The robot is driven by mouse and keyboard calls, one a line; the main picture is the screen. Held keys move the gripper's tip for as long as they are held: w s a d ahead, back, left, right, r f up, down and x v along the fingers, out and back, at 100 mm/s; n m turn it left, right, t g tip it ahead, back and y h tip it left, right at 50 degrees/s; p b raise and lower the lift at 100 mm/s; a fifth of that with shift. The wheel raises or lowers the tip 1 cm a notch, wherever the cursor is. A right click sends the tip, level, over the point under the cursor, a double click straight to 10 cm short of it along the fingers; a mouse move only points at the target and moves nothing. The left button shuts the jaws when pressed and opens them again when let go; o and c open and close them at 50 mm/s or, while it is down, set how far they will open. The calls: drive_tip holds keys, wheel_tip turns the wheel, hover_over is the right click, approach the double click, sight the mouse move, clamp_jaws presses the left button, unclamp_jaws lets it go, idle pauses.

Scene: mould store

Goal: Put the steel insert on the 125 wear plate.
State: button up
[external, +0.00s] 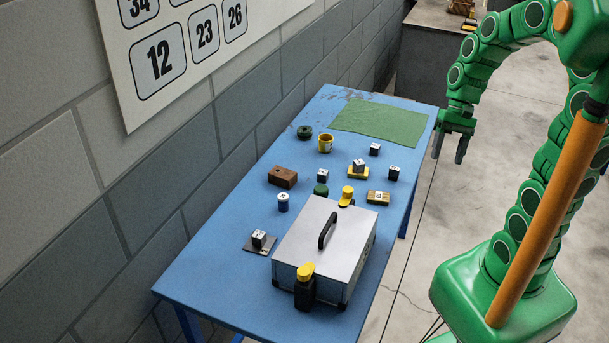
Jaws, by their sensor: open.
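My gripper (450,150) is open and empty, pointing down just past the right edge of the blue table. Several small cubes with pale tops are on the table; their markings are too small to read, so I cannot tell which is the steel insert. One greyish cube (259,237) sits on a dark flat plate (265,250) at the near left. Another greyish cube (358,164) sits on a yellow plate (352,174). Dark cubes stand at the back (375,149), middle (322,175) and right (394,173). I cannot tell which plate is the 125 wear plate.
A green cloth (380,122) lies bare at the back.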

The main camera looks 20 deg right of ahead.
drive_tip(key=s+d+r+n+h, duration=0.1)
drive_tip(key=s+d+n+h, duration=0.1)
drive_tip(key=s, duration=0.3)
drive_tip(key=s+d+r+n+t+h, duration=0.1)
drive_tip(key=s+d+n+h, duration=0.1)
drive_tip(key=s+d, duration=0.2)
drive_tip(key=shift+s+d+r+t, duration=0.15)
drive_tip(key=shift+s+d+t, duration=0.2)
drive_tip(key=shift+s, duration=0.9)
